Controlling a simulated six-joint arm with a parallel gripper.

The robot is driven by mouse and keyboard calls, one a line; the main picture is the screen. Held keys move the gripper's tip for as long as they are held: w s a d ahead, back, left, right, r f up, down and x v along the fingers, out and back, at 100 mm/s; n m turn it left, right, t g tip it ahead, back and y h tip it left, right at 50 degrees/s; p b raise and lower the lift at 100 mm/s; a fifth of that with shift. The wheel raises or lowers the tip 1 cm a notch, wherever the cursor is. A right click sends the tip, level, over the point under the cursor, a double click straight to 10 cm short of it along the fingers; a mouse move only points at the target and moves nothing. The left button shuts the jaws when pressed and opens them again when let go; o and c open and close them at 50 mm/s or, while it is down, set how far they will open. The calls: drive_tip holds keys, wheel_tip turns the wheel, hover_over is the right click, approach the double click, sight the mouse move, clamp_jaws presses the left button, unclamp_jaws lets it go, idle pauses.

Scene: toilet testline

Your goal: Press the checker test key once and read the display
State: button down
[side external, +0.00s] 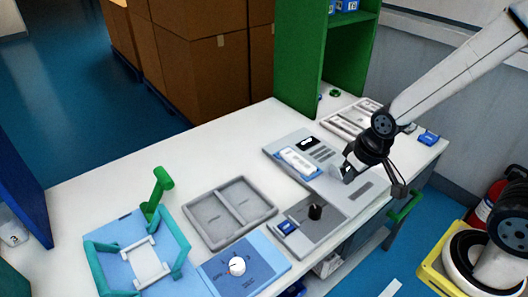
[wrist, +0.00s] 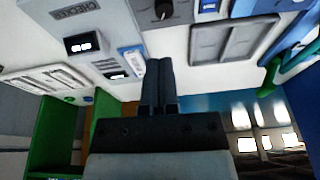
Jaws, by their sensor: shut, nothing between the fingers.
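The checker (side external: 345,195) is a flat grey panel on the white bench, and part of its lettering, starting "CHEC", shows in the wrist view (wrist: 105,18). Its black display (side external: 307,143) is lit with small pale characters in the wrist view (wrist: 82,44), too blurred to read surely. A white and blue piece (side external: 298,161) lies on the panel beside the display. My gripper (side external: 346,171) is over the right part of the panel, its fingers together and empty, also in the wrist view (wrist: 159,62). I cannot tell whether it touches. I cannot make out the test key; my gripper may hide it.
A grey two-part tray (side external: 215,229), a panel with a black knob (side external: 315,212), a blue panel with a white dial (side external: 237,266) and a blue-green fixture (side external: 100,258) stand left of the checker. A pale slotted tray (side external: 343,121) and green shelf (side external: 300,60) are behind.

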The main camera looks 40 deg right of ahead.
sight(288, 229)
drive_tip(key=w+a+f+m+t, duration=0.6)
drive_tip(key=w+a+f+m, duration=0.1)
drive_tip(key=a, duration=0.3)
drive_tip(key=shift+w+f+y, duration=0.15)
drive_tip(key=shift+w+y, duration=0.25)
drive_tip(key=shift+w, duration=0.15)
drive_tip(key=shift+d, duration=0.1)
drive_tip(key=shift+f, duration=0.2)
drive_tip(key=shift+f, duration=4.2)
drive_tip(key=shift+f, duration=0.8)
drive_tip(key=shift+r, duration=0.8)
idle(0.4)
